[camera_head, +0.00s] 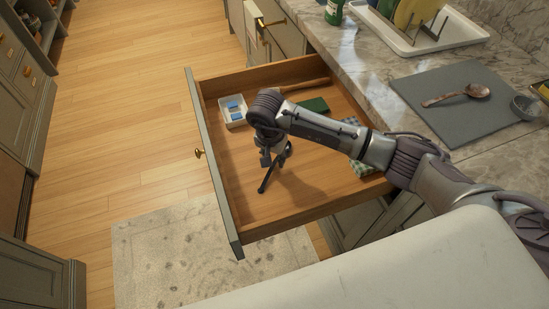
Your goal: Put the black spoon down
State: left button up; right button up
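My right gripper (273,158) points down over the open wooden drawer (285,205). It appears shut on a thin black object, which I take to be the black spoon (266,180). The spoon slants down to the left, its lower end above or near the bare drawer floor; I cannot tell if it touches. The gripper hides part of it, and its bowl is not clear. My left gripper is not in view.
The drawer also holds a white box (232,112) with blue items, a dark green item (314,105) and a checked cloth (363,170). A brown spoon (461,95) lies on a grey board (455,122) on the marble counter. The drawer's front floor is clear.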

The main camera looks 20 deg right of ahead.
aim_at(272, 167)
notch_tip(272, 167, up, 11)
jog(key=s+a, duration=0.1)
jog(key=shift+f+b, duration=0.2)
jog(key=shift+b, duration=0.15)
